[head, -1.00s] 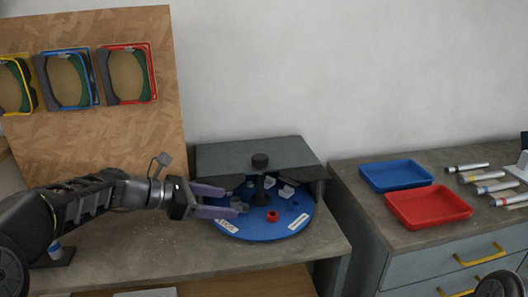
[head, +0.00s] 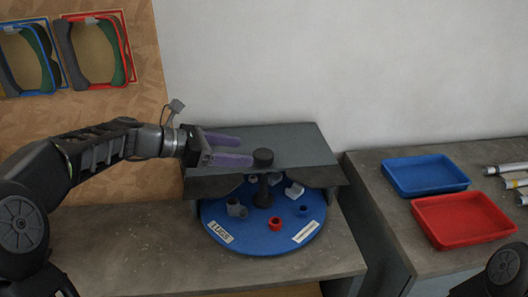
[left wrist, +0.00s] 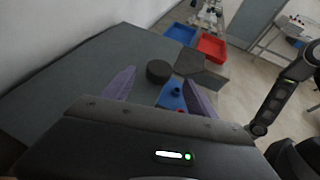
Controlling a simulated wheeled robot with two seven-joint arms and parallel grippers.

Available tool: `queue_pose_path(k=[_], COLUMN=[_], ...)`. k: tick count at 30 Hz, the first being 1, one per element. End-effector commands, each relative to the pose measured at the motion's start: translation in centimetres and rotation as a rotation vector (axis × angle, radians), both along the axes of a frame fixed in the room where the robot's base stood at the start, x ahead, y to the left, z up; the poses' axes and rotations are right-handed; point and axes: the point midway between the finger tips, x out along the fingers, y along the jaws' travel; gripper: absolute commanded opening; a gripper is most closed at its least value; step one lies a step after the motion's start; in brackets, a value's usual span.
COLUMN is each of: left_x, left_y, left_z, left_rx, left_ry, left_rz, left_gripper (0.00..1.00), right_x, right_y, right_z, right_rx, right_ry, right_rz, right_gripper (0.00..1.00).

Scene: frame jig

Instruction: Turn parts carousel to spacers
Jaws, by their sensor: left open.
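The parts carousel is a blue round disc (head: 262,242) on the bench, its rear part under a grey cover (head: 240,137). A black knob (head: 263,158) stands at its middle, rising past the cover's front edge. Its front rim carries a label reading LUGS (head: 221,232) and a second label (head: 305,231) too small to read. On the disc sit grey parts (head: 236,208), a red ring-like part (head: 275,224), a small blue part (head: 304,210) and whitish pieces (head: 294,190). My left gripper (head: 246,149) is open and empty, purple fingers above the cover, just left of the knob (left wrist: 159,71).
A blue tray (head: 425,187) and red tray (head: 462,234) lie on the right-hand cabinet, with marker-like cylinders (head: 508,168) beyond. Coloured frames (head: 97,83) hang on a wooden board at left. The bench left of the disc is clear.

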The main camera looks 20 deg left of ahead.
Motion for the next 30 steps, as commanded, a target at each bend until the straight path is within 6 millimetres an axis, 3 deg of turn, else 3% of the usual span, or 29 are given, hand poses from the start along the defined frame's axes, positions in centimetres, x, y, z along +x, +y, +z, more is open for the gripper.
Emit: queue_pose_path(k=[5, 18, 30], left_x=[0.5, 4.0, 4.4], left_y=[-0.8, -5.3, -5.7], left_z=[-0.4, -2.7, -3.0], left_rx=[0.0, 0.0, 0.0], left_ry=[0.002, 0.002, 0.0], left_rz=[-0.003, -0.001, 0.0], left_gripper=[0.67, 0.67, 0.65], right_x=[0.0, 0.0, 0.0], right_y=[0.0, 0.0, 0.0], right_z=[0.2, 0.9, 0.9], right_rx=[0.0, 0.0, 0.0], right_ry=[-0.001, 0.0, 0.0], right_rz=[0.0, 0.0, 0.0], right_gripper=[0.36, 0.36, 0.36])
